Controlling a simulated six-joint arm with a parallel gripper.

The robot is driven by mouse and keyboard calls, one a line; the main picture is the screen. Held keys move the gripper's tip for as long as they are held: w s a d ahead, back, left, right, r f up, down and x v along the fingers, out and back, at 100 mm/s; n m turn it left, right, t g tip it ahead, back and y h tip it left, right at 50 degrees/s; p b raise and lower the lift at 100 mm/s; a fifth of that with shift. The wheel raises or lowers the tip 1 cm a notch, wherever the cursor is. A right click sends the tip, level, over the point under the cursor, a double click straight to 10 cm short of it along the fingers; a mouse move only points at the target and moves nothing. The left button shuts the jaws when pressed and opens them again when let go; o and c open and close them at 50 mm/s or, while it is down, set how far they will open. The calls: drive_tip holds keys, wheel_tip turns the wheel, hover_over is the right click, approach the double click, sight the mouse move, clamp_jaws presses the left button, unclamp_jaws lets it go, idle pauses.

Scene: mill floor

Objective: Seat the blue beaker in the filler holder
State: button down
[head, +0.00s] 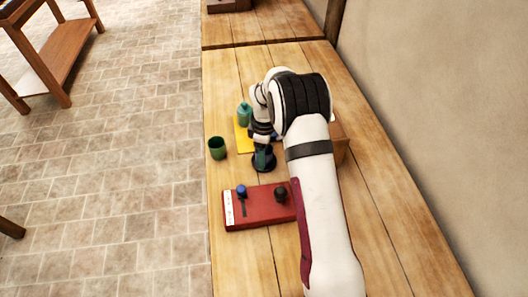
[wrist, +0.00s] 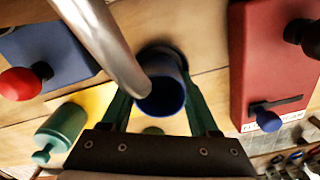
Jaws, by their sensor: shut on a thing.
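The blue beaker (wrist: 163,97) is between the two green fingers of my gripper (wrist: 158,82) in the wrist view, its open mouth toward the camera. My gripper is shut on it. A dark round holder (wrist: 160,50) shows just beyond the beaker, partly hidden by it. In the head view my gripper (head: 263,152) points down over the dark round base of the holder (head: 263,166). I cannot tell whether the beaker rests fully in the holder or is a little above it. The beaker is mostly hidden in the head view.
A metal spout (wrist: 103,42) passes close beside the beaker. A red control box (head: 258,208) with blue and black knobs lies nearer. A green cup (head: 217,149), teal bottle (head: 244,116) and yellow mat (head: 243,143) are left. A blue panel with a red knob (wrist: 20,83) is close.

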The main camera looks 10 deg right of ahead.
drive_tip(key=shift+c, duration=2.1)
unclamp_jaws()
wheel_tip(320, 180, up, 11)
drive_tip(key=s+r+m, duration=0.7)
drive_tip(key=s+r, duration=0.3)
drive_tip(key=s, duration=0.3)
drive_tip(key=s+a+m+y, duration=0.1)
drive_tip(key=s+a+m, duration=0.1)
drive_tip(key=s+m, duration=1)
drive_tip(key=s+f, duration=0.1)
drive_tip(key=s, duration=0.9)
drive_tip(key=shift+a+y, duration=0.25)
drive_tip(key=shift+y, duration=0.15)
